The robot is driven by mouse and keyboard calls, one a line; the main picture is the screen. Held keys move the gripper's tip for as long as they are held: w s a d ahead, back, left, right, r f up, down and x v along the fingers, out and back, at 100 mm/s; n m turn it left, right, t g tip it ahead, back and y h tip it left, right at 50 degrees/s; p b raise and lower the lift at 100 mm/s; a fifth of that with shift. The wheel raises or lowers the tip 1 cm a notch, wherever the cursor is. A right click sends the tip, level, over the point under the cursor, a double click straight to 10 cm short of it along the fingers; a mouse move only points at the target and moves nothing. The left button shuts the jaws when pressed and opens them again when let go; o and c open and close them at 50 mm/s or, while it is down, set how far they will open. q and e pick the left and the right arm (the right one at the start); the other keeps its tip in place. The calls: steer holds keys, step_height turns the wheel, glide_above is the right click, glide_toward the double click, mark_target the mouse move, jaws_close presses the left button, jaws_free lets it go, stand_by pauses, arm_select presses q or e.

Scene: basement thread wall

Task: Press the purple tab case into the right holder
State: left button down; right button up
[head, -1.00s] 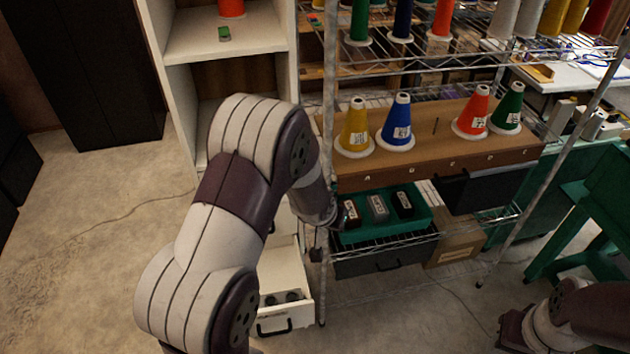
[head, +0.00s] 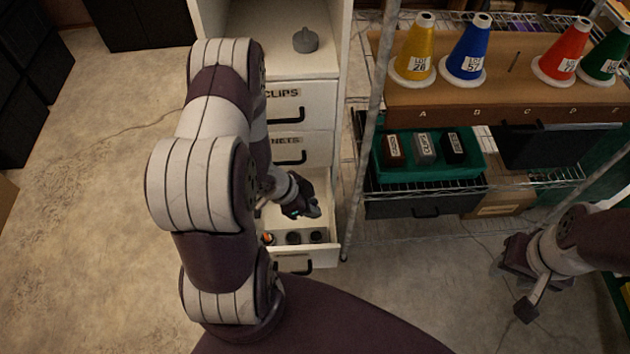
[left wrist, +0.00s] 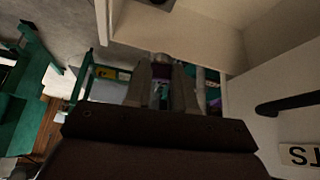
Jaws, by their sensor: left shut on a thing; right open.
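My left gripper (head: 302,208) is over the open bottom drawer (head: 329,207), above and behind its row of holders. In the left wrist view its fingers (left wrist: 162,86) are closed on a small, dark, purplish thing, the purple tab case (left wrist: 162,90); it is mostly hidden between them. Three small dark round holders stand along the drawer front: a left one (head: 268,239) with an orange bit in it, a middle one (head: 293,238) and the right holder (head: 317,237). The case is apart from the right holder. My right gripper (head: 518,281) is open and empty at the lower right.
Closed drawers marked CLIPS (head: 292,103) and NETS (head: 285,144) stand above the open drawer. A metal rack post (head: 364,150) rises just to its right. The rack holds a green tray (head: 467,170) with three small boxes and, above, several thread cones.

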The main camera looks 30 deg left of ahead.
arm_select(q)
steer(key=shift+m+g, duration=0.4)
steer(key=shift+m, duration=0.5)
steer(key=f+b, duration=0.2)
steer(key=f, duration=0.1)
steer(key=f+b, duration=0.3)
steer(key=s+d+f+b, duration=0.1)
steer(key=f+b, duration=0.1)
steer(key=f, duration=0.1)
steer(key=shift+s+f, duration=0.1)
steer(key=shift+f, duration=0.25)
steer(key=shift+f+b, duration=0.7)
steer(key=shift+f, duration=0.05)
arm_select(e)
step_height(320, 180, down, 10)
steer(key=shift+f, duration=0.25)
arm_select(q)
steer(key=shift+a+r+p, duration=0.1)
steer(key=shift+p, duration=0.25)
arm_select(e)
steer(key=shift+r, duration=0.25)
arm_select(q)
steer(key=shift+f, duration=0.25)
arm_select(e)
steer(key=shift+f, duration=0.15)
